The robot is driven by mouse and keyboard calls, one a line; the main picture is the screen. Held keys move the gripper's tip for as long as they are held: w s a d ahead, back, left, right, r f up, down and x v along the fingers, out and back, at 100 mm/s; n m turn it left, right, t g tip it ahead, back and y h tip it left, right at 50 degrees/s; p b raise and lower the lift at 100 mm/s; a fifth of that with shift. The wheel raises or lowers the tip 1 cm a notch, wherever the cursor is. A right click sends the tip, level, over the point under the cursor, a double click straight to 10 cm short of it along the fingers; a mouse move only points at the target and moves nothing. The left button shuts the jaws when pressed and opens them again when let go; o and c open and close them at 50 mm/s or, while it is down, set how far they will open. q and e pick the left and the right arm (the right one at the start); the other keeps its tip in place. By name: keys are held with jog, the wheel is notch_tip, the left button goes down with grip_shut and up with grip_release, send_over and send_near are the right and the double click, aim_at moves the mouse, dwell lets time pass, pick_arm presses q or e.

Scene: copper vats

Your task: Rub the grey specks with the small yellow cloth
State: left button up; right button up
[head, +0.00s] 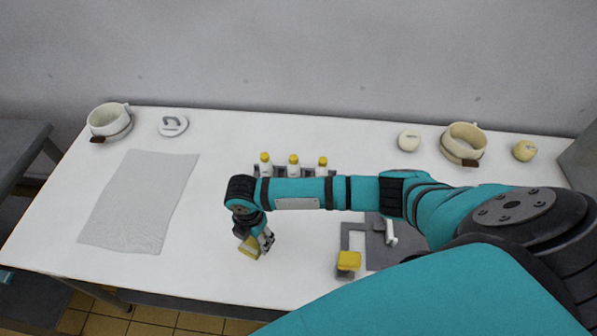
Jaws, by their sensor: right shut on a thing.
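My right gripper (259,246) reaches over the middle of the white table, its arm coming in from the right. It is shut on a small yellow thing, seemingly the small yellow cloth (249,250), low over or at the tabletop; I cannot tell whether it touches. The fingers hide part of the cloth. I cannot make out any grey specks on the table; the gripper and arm may hide them. My left gripper is not in view.
A grey sheet (140,202) lies at left. Yellow-capped bottles (293,164) stand in a rack behind my forearm. A yellow-topped block (348,261) stands by a grey tray (376,260). Cream pots (110,121) (463,142) stand at the back. The front middle is clear.

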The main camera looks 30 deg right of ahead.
jog(key=shift+r+p, duration=0.6)
jog(key=shift+r, duration=0.35)
jog(key=shift+d+r, duration=0.1)
jog(key=shift+r, duration=0.05)
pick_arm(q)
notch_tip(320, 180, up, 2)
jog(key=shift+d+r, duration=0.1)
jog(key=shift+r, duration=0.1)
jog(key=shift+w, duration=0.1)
